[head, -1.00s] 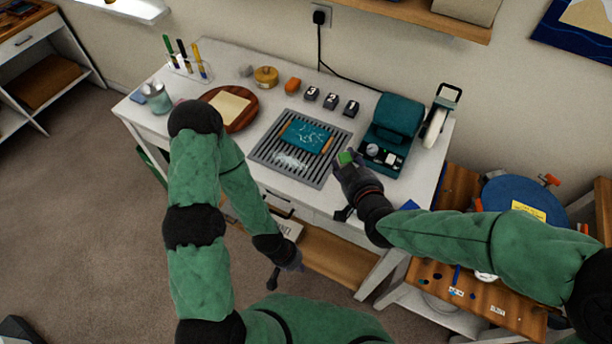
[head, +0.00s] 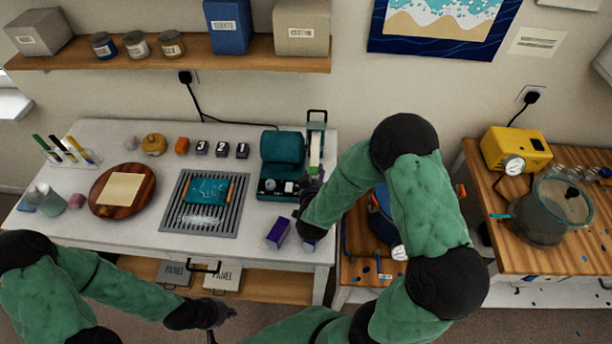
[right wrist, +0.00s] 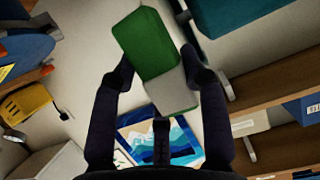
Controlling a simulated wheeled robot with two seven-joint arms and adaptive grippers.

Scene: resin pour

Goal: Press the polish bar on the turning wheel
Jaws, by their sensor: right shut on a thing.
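The polish bar (right wrist: 145,45), a green block with a grey lower part, is held between the fingers of my right gripper (right wrist: 160,78) in the right wrist view. In the head view my right gripper (head: 312,186) is at the near end of the white wheel (head: 315,147), right of the teal machine (head: 282,152).
A purple box (head: 278,232) stands on the bench near its front right corner. A grey grille (head: 172,216) carries a teal panel (head: 205,190). A round wooden board (head: 101,200) lies to the left. My right arm reaches over a blue pot (head: 380,222) on the lower wooden table.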

